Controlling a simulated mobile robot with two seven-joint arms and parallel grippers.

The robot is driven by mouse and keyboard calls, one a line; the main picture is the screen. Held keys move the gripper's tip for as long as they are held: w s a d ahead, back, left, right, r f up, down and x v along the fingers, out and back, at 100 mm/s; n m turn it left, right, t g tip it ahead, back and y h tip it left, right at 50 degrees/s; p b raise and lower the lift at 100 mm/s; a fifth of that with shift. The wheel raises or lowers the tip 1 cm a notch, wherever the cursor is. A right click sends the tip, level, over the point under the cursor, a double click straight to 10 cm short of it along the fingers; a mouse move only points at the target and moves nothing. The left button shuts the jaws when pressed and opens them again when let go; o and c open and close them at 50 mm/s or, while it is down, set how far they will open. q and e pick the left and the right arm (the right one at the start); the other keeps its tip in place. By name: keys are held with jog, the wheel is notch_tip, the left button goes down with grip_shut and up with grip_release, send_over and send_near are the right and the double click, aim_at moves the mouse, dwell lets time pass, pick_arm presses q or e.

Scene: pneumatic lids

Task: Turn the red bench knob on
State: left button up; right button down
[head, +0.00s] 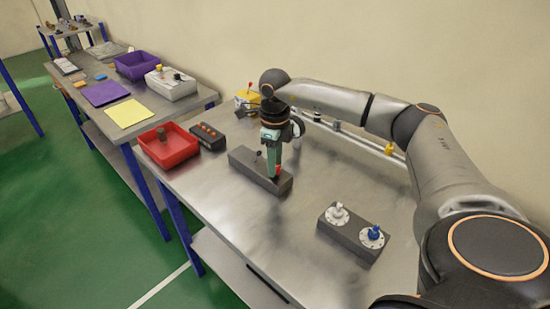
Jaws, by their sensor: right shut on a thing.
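A long grey block (246,160) lies on the metal bench. My right gripper (273,168) points down onto the right half of this block and is shut. A small red part, which looks like the red bench knob (277,172), shows at its fingertips. The gripper hides most of the knob, so its turned position cannot be told. A small dark piece shows on the block just left of the fingers. My left gripper is not in view.
A second grey block (345,238) with a white knob (337,211) and a blue knob (373,233) sits nearer on the bench. A red bin (182,157) and a dark box with red buttons (208,135) stand to the left. A rail with fittings runs along the wall.

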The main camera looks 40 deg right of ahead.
jog(key=n, duration=1.3)
jog(key=shift+w+n, duration=0.1)
jog(key=shift+n, duration=0.2)
dwell(0.3)
jog(key=c, duration=0.5)
grip_release()
notch_tip(320, 180, up, 13)
jog(key=shift+f, duration=0.2)
dwell(0.5)
